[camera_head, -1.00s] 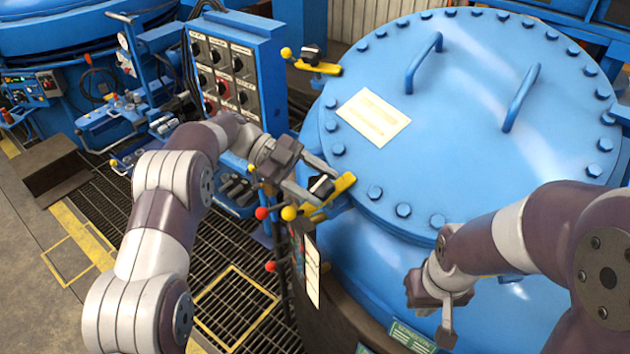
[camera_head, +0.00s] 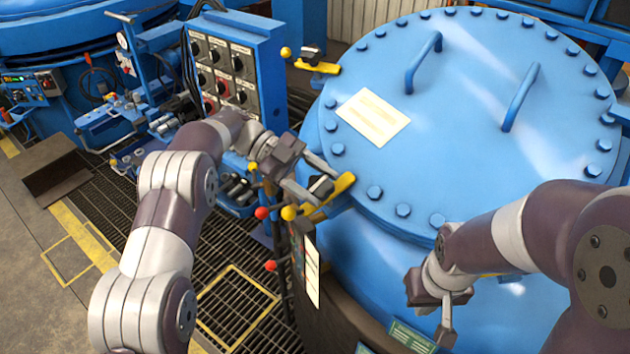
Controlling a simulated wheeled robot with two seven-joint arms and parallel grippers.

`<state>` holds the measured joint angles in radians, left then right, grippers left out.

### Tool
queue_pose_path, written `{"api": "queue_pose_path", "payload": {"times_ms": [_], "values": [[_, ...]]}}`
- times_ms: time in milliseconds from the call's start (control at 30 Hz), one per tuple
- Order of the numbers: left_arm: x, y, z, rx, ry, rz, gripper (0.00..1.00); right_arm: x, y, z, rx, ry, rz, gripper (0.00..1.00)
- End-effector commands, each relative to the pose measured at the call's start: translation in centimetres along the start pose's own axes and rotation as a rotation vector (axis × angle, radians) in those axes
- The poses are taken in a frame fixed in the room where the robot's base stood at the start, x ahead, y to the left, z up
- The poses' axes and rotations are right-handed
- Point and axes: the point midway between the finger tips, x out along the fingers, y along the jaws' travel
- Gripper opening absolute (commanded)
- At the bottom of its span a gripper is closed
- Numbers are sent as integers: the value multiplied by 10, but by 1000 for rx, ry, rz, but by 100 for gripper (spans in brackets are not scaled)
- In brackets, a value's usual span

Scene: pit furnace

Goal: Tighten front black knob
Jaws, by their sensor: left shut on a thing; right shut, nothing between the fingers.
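The front black knob (camera_head: 321,185) sits on a yellow clamp (camera_head: 340,190) at the left rim of the blue furnace lid (camera_head: 470,110). My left gripper (camera_head: 312,178) reaches in from the left, and its fingers are closed around the black knob. The fingers partly hide the knob. My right gripper (camera_head: 446,322) is shut and empty, in front of the lower side of the furnace, apart from the clamp.
A second black knob (camera_head: 312,55) on a yellow clamp is further back on the rim. A blue control panel (camera_head: 235,70) with dials stands behind my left arm. Yellow and red ball ends (camera_head: 262,213) are close below my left gripper. Dark floor grating (camera_head: 235,285) lies at lower left.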

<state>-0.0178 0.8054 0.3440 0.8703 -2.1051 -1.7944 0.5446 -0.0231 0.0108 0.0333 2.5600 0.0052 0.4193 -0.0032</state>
Motion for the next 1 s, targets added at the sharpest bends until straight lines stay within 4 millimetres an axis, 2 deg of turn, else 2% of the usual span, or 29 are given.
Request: {"api": "queue_pose_path", "payload": {"times_ms": [600, 633, 700, 1000], "values": [[2, 2, 1, -5, 4, 4, 26, 0, 0, 0, 0, 0, 0, 0], [2, 2, 1, -5, 4, 4, 60, 0, 0, 0, 0, 0, 0, 0], [2, 1, 1, -4, 4, 4, 80, 0, 0, 0, 0, 0, 0, 0], [1, 0, 0, -2, 1, 1, 80, 0, 0, 0, 0, 0, 0, 0]]}}
